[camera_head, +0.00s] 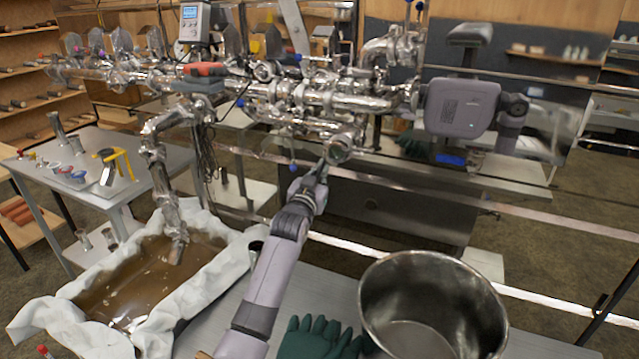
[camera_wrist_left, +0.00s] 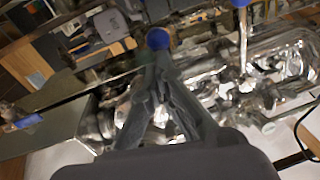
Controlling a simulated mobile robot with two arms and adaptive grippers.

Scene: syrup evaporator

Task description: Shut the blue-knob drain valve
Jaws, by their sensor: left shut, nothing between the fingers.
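My left arm reaches up from the bottom of the head view to the shiny pipework, with its gripper (camera_head: 322,168) at the lower pipes. A blue knob (camera_head: 293,167) hangs on a thin lever just left of the gripper. In the left wrist view a blue knob (camera_wrist_left: 158,38) shows right at the tips of my shut, empty fingers (camera_wrist_left: 161,56). I cannot tell whether they touch it. Its lever is hidden behind the fingers. Another blue knob (camera_wrist_left: 241,3) on a silver lever shows at the top edge. My right gripper is not in view.
Steel pipes (camera_head: 350,103) with several valves cross the middle. A cloth-lined tray of brown liquid (camera_head: 150,280) stands at lower left. A steel pot (camera_head: 430,270) and green gloves (camera_head: 310,335) are on the near table.

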